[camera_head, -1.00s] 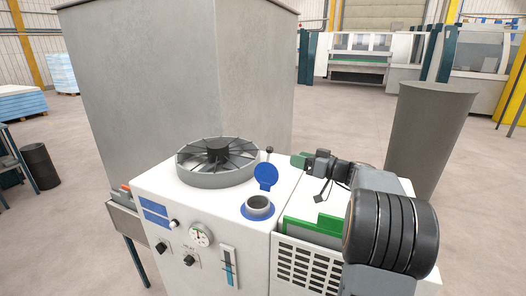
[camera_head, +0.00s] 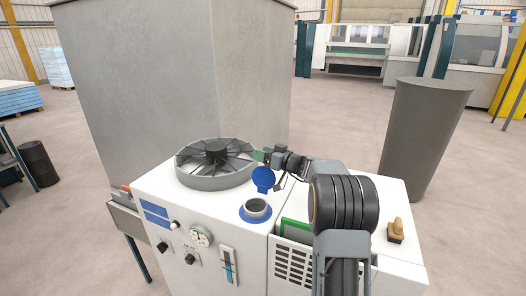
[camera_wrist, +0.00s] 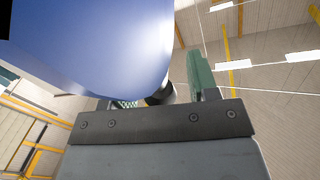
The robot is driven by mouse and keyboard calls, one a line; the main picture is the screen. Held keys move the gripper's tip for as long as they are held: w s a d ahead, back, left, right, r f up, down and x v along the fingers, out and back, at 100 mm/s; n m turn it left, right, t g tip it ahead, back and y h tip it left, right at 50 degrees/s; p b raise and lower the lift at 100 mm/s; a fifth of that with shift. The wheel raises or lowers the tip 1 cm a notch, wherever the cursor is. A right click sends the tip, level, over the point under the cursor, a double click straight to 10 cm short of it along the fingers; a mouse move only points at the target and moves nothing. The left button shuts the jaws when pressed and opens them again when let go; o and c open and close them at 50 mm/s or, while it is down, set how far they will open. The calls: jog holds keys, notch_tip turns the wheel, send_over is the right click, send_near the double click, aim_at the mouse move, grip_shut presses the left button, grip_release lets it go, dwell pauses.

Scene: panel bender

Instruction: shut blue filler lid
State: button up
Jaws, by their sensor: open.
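The blue filler lid (camera_head: 263,180) stands raised, roughly upright, behind the round filler neck (camera_head: 256,207) on top of the white cabinet. The neck's opening is uncovered. My gripper (camera_head: 260,155) is at the lid's upper edge, with its green fingertips near the top of the lid; contact cannot be told. In the wrist view the blue lid (camera_wrist: 90,45) fills the upper left, very close, and hides part of one finger. My gripper (camera_wrist: 165,93) is open there, with a dark rounded knob (camera_wrist: 160,94) showing between the fingers.
A round grey fan (camera_head: 216,163) sits just left of the lid on the cabinet top. A gauge (camera_head: 201,237) and knobs are on the front. A wooden-handled brush (camera_head: 396,231) lies at the right. A tall grey box (camera_head: 150,90) stands behind.

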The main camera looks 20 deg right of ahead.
jog(key=shift+w+a, duration=0.1)
jog(key=shift+w, duration=0.05)
jog(key=shift+c, duration=0.5)
grip_shut()
